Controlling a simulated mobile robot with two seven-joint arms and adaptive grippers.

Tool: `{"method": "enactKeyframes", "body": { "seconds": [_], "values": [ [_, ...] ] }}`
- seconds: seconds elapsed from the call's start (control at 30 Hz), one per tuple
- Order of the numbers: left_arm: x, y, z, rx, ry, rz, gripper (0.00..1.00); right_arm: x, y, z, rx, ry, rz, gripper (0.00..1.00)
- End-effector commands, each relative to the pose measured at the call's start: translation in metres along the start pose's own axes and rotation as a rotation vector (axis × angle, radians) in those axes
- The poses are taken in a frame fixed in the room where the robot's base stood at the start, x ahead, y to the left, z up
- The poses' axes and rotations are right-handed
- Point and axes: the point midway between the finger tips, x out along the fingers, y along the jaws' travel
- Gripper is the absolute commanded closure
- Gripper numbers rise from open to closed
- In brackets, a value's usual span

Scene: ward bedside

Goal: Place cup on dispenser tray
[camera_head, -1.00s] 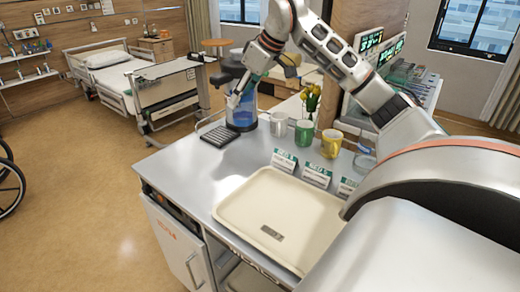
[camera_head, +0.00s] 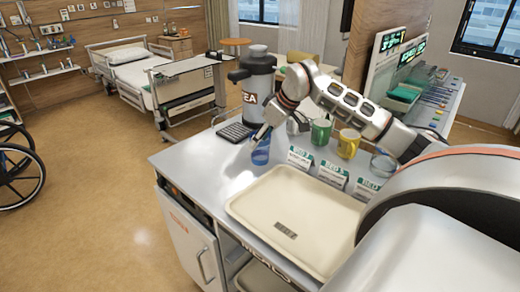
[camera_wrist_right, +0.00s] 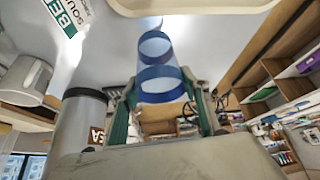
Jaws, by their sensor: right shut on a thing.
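A translucent blue cup (camera_head: 261,153) is at the fingertips of my right gripper (camera_head: 263,133), low over the counter in front of the dispenser. In the right wrist view the cup (camera_wrist_right: 160,84) lies between the two green finger pads of my right gripper (camera_wrist_right: 163,118), which is shut on it. I cannot tell whether its base touches the counter. The grey tea dispenser (camera_head: 257,85) stands behind, and it also shows in the wrist view (camera_wrist_right: 82,115). The dark slotted dispenser tray (camera_head: 235,131) lies left of the dispenser's front, with nothing on it. My left gripper is out of view.
A green mug (camera_head: 321,132) and a yellow mug (camera_head: 348,144) stand right of my gripper; a grey mug (camera_wrist_right: 25,80) shows in the wrist view. Bed label cards (camera_head: 332,174) stand behind a large cream tray (camera_head: 295,220). The counter (camera_head: 205,165) left of the cup is clear.

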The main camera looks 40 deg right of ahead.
Motion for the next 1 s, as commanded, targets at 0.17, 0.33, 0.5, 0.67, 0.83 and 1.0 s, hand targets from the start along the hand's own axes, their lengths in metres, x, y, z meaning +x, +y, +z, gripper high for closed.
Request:
{"method": "enactKeyframes", "body": {
  "seconds": [0.17,0.33,0.5,0.67,0.83,1.0],
  "values": [
    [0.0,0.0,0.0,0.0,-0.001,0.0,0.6,0.017,-0.001,0.01,0.001,-0.003,-0.002,0.76],
    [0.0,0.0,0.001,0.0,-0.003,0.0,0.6,0.032,0.0,0.019,0.0,-0.001,0.0,0.76],
    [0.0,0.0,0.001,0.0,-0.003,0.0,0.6,0.032,0.0,0.019,0.0,0.0,0.001,0.76],
    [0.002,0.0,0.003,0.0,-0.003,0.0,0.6,0.035,0.0,0.021,0.0,0.0,0.0,0.76],
    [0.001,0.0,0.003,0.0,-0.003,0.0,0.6,0.035,0.0,0.02,0.0,-0.001,0.0,0.38],
    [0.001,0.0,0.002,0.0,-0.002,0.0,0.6,0.035,0.0,0.02,0.0,-0.001,0.0,0.38]
  ]
}}
